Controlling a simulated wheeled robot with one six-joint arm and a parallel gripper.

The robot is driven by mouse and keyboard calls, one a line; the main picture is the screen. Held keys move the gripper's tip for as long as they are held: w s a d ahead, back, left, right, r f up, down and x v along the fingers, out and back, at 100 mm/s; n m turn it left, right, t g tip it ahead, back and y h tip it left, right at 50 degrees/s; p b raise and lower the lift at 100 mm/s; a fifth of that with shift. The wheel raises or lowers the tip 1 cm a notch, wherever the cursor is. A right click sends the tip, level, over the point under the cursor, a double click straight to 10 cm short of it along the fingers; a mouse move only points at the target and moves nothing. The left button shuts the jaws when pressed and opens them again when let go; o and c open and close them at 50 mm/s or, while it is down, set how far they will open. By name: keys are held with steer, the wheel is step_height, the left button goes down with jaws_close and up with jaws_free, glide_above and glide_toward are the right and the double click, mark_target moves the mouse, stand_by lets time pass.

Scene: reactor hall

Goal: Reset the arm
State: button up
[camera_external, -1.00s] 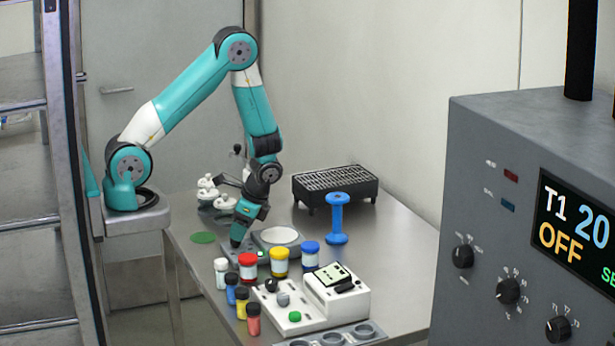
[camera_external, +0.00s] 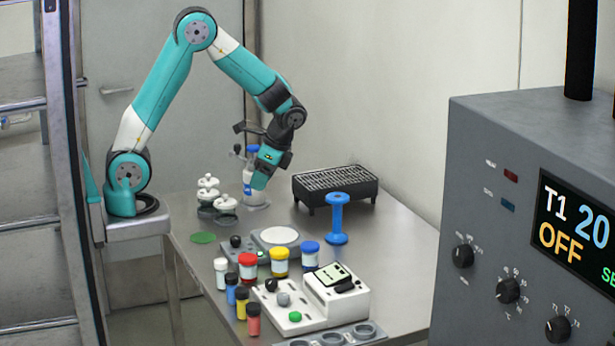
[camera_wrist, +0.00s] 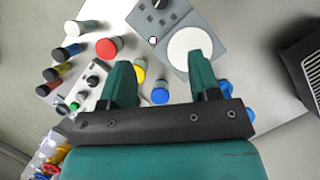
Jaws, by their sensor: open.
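My gripper (camera_external: 264,178) is raised above the steel table, in front of a white bottle with a blue cap (camera_external: 248,180). In the wrist view my gripper (camera_wrist: 160,75) shows its two green fingers spread apart with nothing held between them. Below it lies a grey device with a round white plate (camera_external: 280,237), which also shows in the wrist view (camera_wrist: 186,42). The arm is bent up and over the table's back part.
Red (camera_external: 247,266), yellow (camera_external: 279,262) and blue (camera_external: 310,254) jars stand near a white device (camera_external: 337,292). Small vials stand to their left. A blue spool (camera_external: 337,218) and black grated box (camera_external: 336,187) are at right.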

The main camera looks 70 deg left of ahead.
stand_by(0.3)
steer(key=s+a+r+n+t, duration=0.1)
steer(key=s+a+r+n, duration=0.3)
steer(key=s+a+n, duration=0.3)
steer(key=s+a+r+n+t+y, duration=0.1)
steer(key=s+a+r+n+t, duration=0.1)
steer(key=s+a+r+n, duration=0.3)
steer(key=s+a+n, duration=0.2)
steer(key=s+a, duration=0.1)
steer(key=shift+s+a+r+t+y, duration=0.2)
steer(key=shift+s+t+y, duration=0.1)
steer(key=shift+s, duration=0.1)
stand_by(1.8)
